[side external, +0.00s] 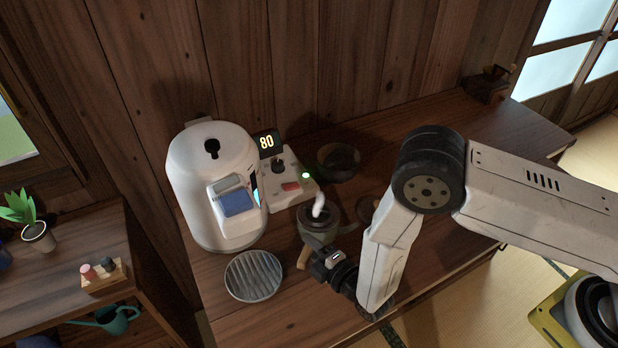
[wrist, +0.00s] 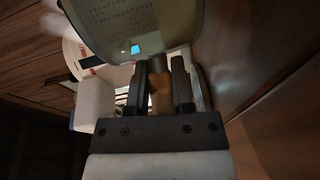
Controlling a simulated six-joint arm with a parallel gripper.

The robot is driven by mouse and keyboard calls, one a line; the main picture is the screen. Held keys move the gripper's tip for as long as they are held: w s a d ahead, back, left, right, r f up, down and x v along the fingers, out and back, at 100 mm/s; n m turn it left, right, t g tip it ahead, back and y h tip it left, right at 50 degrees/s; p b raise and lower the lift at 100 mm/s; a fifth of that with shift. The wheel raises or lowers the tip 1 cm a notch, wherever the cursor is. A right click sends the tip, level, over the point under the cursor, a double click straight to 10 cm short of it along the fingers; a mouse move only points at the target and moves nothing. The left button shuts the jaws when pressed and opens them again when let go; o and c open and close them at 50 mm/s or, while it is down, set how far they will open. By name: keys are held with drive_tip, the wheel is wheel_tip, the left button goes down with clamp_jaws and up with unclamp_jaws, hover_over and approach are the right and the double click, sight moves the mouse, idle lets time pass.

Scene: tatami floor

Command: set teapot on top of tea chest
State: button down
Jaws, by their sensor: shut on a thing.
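The teapot (side external: 318,226) is a small, dark grey-green pot just right of the white water dispenser in the side view. A pale white wisp shows at its top. My gripper (side external: 318,262) is beside it on the near side, with the pale brown handle (side external: 303,259) at its jaws. In the wrist view, my gripper (wrist: 162,78) is shut on the brown handle (wrist: 160,95), and the grey-green pot body (wrist: 130,28) with small holes fills the top. I cannot tell whether the pot touches the counter. No tea chest is clearly identifiable; a small dark wooden box (side external: 487,87) stands far right.
The white dispenser (side external: 212,160) and a control box (side external: 290,182) reading 80 stand close left and behind. A ribbed round dish (side external: 253,276) lies front left. A dark bowl (side external: 338,162) is behind the teapot.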

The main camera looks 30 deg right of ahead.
drive_tip(key=shift+f, duration=0.4)
drive_tip(key=shift+f, duration=0.15)
drive_tip(key=shift+c, duration=2.4)
unclamp_jaws()
drive_tip(key=shift+s, duration=0.1)
drive_tip(key=v, duration=1.1)
drive_tip(key=shift+s, duration=0.4)
drive_tip(key=shift+w, duration=0.1)
